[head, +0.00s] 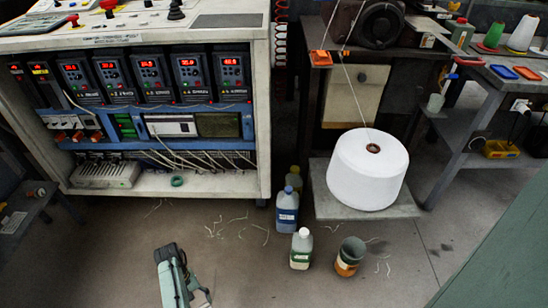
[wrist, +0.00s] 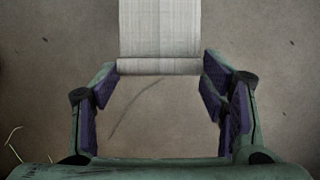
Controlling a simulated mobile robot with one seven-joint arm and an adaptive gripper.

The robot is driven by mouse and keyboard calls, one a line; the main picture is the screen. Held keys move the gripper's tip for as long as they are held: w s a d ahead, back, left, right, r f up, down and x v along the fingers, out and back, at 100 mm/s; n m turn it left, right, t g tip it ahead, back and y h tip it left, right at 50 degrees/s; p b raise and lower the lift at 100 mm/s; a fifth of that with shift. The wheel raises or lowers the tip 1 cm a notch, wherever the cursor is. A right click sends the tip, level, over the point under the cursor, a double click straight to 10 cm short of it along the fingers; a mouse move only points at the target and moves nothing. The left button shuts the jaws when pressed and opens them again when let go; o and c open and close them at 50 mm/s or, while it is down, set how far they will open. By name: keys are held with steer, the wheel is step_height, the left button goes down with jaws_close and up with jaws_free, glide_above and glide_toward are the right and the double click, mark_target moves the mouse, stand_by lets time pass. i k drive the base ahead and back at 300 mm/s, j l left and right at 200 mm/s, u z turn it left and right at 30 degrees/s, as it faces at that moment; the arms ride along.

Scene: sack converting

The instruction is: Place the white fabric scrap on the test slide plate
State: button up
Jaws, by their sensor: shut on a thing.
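The white fabric scrap (wrist: 160,32) shows at the top middle of the wrist view as a flat, finely woven strip with a rolled or folded near edge. My gripper (wrist: 160,67) is shut on that near edge, with the tips of its purple-padded fingers at either side of the scrap. The scrap reaches forward past the fingertips and out of the frame, so its far end is hidden. Grey-brown floor lies below it. Part of my arm shows at the bottom of the head view. I cannot make out the test slide plate in either view.
A cabinet with red-lit controllers (head: 160,75) stands at the left. A large white yarn cone (head: 368,165) sits on a low grey slab (head: 330,206). A blue-labelled bottle (head: 287,212), a white-capped bottle (head: 301,250) and an orange-banded cup (head: 348,258) stand on the floor. Front-centre floor is mostly clear.

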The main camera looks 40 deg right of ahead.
mark_target(424, 24)
steer(key=z, duration=1.4)
